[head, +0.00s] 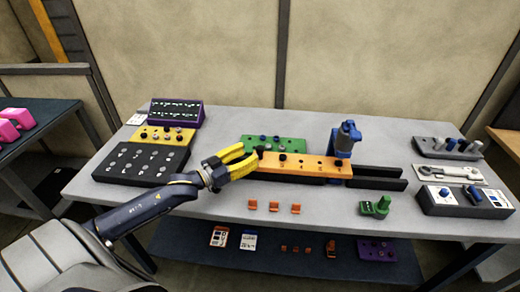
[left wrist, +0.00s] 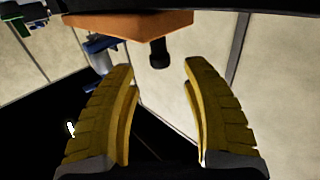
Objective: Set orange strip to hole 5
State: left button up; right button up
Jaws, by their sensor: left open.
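The orange strip (head: 312,162) lies along the black rails near the middle of the table, with a row of marked holes on top. A black peg (head: 283,157) stands in it toward its left end. My left gripper (head: 251,157) is at the strip's left end, its yellow fingers open. In the left wrist view the fingers (left wrist: 159,68) are apart with nothing between their tips. The end of the orange strip (left wrist: 130,24) shows beyond them, with a black knob (left wrist: 159,53) sticking out near the gap. I cannot read which hole is 5. My right gripper is out of view.
A blue clamp-like part (head: 345,138) stands at the strip's right end. A green board (head: 290,144) lies behind. Black rails (head: 375,183) extend right. Small orange clips (head: 274,206) and a green part (head: 377,207) are in front. Black tray (head: 140,165) left; fixtures right.

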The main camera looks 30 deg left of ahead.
aim_at(257, 151)
pick_arm(q)
jog(key=shift+x, duration=2.85)
grip_shut()
